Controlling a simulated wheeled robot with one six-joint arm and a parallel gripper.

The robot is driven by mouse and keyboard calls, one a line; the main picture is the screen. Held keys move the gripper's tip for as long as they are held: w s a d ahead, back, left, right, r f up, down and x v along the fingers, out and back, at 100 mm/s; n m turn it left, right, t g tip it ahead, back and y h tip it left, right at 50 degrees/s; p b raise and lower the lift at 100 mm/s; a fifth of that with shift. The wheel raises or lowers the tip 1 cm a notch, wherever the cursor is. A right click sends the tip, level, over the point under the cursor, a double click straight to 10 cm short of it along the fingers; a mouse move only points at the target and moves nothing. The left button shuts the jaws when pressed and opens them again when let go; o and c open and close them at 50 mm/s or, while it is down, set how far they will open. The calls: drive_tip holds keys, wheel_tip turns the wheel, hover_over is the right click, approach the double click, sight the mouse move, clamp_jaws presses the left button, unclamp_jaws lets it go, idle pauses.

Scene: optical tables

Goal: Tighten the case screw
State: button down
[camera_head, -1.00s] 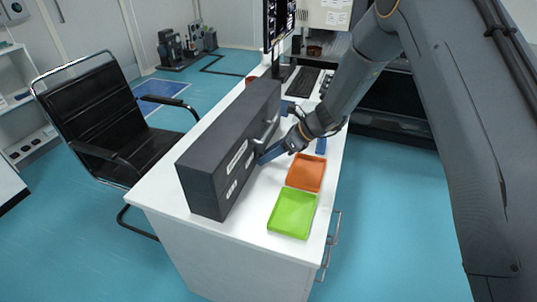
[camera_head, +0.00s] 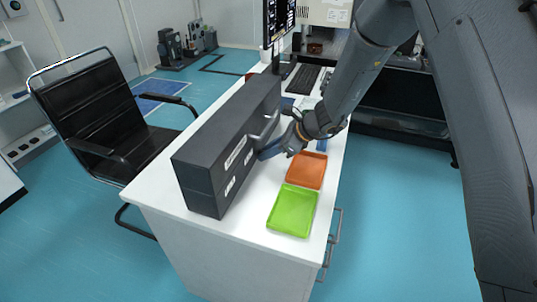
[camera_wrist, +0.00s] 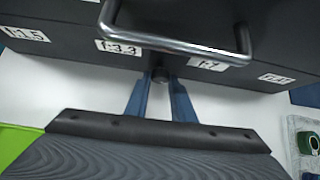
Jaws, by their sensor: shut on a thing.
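A dark grey case (camera_head: 208,165) stands on the white desk (camera_head: 255,205), with a metal handle (camera_head: 266,128) and white labels on its front. In the wrist view, the case (camera_wrist: 60,22) fills the top, with its handle (camera_wrist: 185,46) and labels such as f:3.3. A small dark case screw (camera_wrist: 160,74) sits low on the front, below the handle. My gripper (camera_head: 264,154) is at the case front. Its two blue fingers in the wrist view (camera_wrist: 161,84) are shut on the screw, one on each side. The screw is hidden in the head view.
An orange tray (camera_head: 306,170) and a green tray (camera_head: 292,211) lie on the desk in front of the case. A keyboard (camera_head: 303,79) and monitor (camera_head: 277,22) are at the desk's far end. A black chair (camera_head: 110,115) stands to the left.

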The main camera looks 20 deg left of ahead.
drive_tip(key=shift+s+f+n+t+b, duration=0.15)
drive_tip(key=shift+n+t+b, duration=0.5)
drive_tip(key=shift+b, duration=1.75)
drive_tip(key=t+b, duration=0.1)
drive_tip(key=b, duration=0.2)
drive_tip(key=shift+a+f+b, duration=0.1)
drive_tip(key=shift+b, duration=0.25)
drive_tip(key=b, duration=0.3)
drive_tip(key=t+b, duration=0.1)
drive_tip(key=b, duration=0.3)
drive_tip(key=shift+s+n+t, duration=0.2)
drive_tip(key=shift+n+t, duration=0.05)
drive_tip(key=shift+n, duration=0.1)
drive_tip(key=shift+s+t+b, duration=0.1)
drive_tip(key=shift+t+b, duration=0.2)
drive_tip(key=shift+b, duration=1.2)
drive_tip(key=c, duration=1.5)
unclamp_jaws()
drive_tip(key=p, duration=0.4)
drive_tip(key=shift+r, duration=0.3)
drive_tip(key=g+p, duration=0.1)
drive_tip(key=p, duration=0.5)
drive_tip(key=m+g+p, duration=0.1)
drive_tip(key=g+p, duration=0.1)
drive_tip(key=p, duration=0.4)
drive_tip(key=shift+w+r, duration=0.1)
drive_tip(key=shift+w, duration=0.15)
